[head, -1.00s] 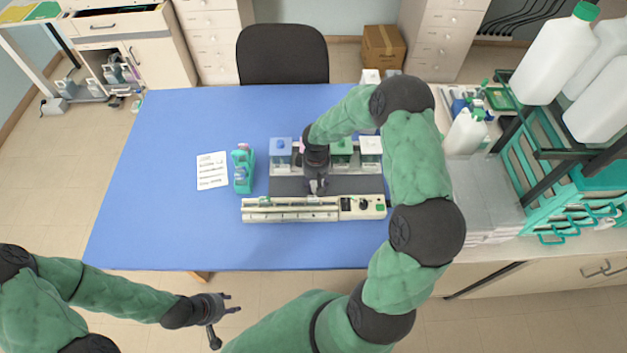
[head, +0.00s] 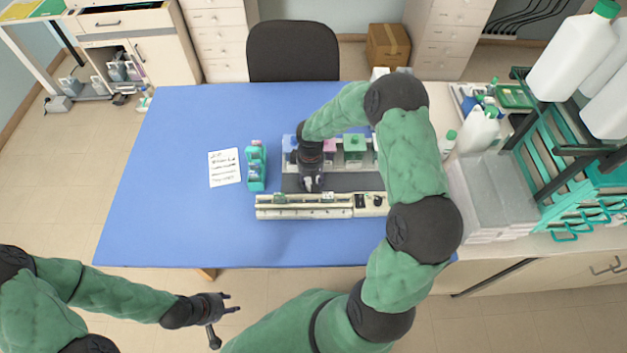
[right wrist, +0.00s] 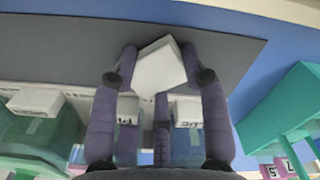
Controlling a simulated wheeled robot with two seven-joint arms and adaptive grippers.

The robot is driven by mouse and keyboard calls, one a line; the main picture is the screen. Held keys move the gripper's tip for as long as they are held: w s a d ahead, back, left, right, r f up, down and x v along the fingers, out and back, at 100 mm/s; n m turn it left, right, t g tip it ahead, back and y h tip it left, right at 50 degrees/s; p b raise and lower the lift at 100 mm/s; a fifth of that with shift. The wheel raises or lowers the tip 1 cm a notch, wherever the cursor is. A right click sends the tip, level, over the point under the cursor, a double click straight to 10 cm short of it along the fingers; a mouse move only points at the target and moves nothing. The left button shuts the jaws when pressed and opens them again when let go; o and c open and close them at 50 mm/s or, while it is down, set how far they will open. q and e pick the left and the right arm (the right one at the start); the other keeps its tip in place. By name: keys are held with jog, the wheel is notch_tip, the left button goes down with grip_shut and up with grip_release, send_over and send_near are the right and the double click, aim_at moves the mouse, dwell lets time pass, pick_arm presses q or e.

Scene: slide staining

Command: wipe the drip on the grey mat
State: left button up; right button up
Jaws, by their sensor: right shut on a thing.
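The grey mat (head: 350,183) lies on the blue table between the jar row and the long cream rack. It also shows as a dark grey strip in the right wrist view (right wrist: 60,42). My right gripper (head: 312,184) is over the left part of the mat. In the right wrist view my right gripper (right wrist: 156,65) is shut on a small white block (right wrist: 158,66), held at or close to the mat; contact cannot be told. I see no drip; the arm and block hide part of the mat. My left gripper (head: 225,308) is empty, fingers apart, in front of the table.
A teal holder (head: 256,168) and a written sheet (head: 225,167) are to the left. The blue table's left side is clear.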

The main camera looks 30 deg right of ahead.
aim_at(309, 181)
jog(key=shift+w+a, duration=0.15)
jog(key=shift+a, duration=0.15)
notch_tip(309, 181, up, 5)
jog(key=p, duration=0.2)
jog(key=shift+f+p, duration=0.15)
jog(key=shift+p, duration=0.15)
jog(key=shift+w+a+r+p, duration=0.1)
jog(key=shift+r+p, duration=0.3)
jog(key=shift+r, duration=0.35)
jog(key=shift+r+p, duration=0.55)
jog(key=shift+r, duration=0.4)
